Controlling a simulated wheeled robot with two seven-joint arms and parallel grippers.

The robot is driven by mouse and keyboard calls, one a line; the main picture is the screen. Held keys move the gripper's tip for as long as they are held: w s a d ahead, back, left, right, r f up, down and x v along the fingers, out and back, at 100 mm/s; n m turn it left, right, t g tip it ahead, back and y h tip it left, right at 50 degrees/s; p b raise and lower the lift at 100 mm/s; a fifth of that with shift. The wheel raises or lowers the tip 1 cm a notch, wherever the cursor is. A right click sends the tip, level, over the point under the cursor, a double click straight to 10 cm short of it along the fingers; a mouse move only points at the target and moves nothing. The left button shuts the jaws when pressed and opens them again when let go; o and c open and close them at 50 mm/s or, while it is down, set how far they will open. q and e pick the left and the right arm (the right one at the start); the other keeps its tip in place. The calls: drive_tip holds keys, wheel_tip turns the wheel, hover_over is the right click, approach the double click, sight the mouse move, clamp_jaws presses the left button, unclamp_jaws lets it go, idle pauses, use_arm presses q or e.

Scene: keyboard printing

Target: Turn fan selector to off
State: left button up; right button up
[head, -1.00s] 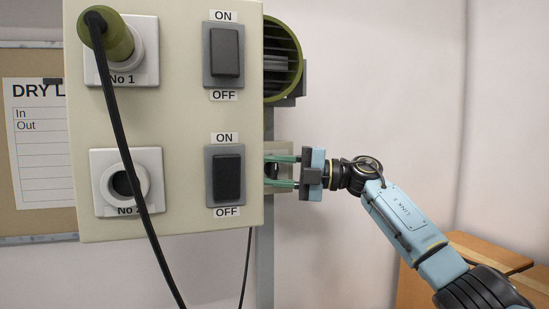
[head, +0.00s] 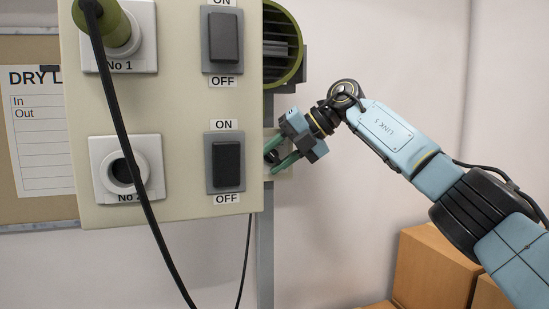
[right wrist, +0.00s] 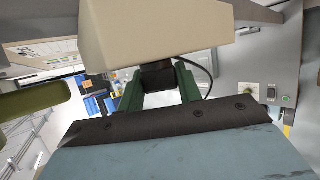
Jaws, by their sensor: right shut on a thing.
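The fan selector is a dark knob (head: 271,156) on the right side of the cream panel box, mostly hidden behind the box edge and my fingers. My right gripper (head: 278,158) is shut on it, with green fingers on either side and the wrist tilted. In the right wrist view the dark knob (right wrist: 158,76) sits between the two green fingers (right wrist: 160,85), close against the cream box. The knob's markings are not visible, so its setting cannot be read. My left gripper is not in view.
The cream panel box (head: 185,105) carries two ON/OFF rocker switches (head: 226,166) and two sockets, No 1 with a green plug (head: 98,28) and black cable (head: 133,168). A round green fan housing (head: 284,45) is above my gripper. Cardboard boxes (head: 435,265) stand low right.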

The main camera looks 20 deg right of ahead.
drive_tip(key=shift+f+h, duration=0.1)
drive_tip(key=shift+h, duration=0.3)
drive_tip(key=o, duration=1)
drive_tip(key=v, duration=1.3)
drive_tip(key=shift+d, duration=0.2)
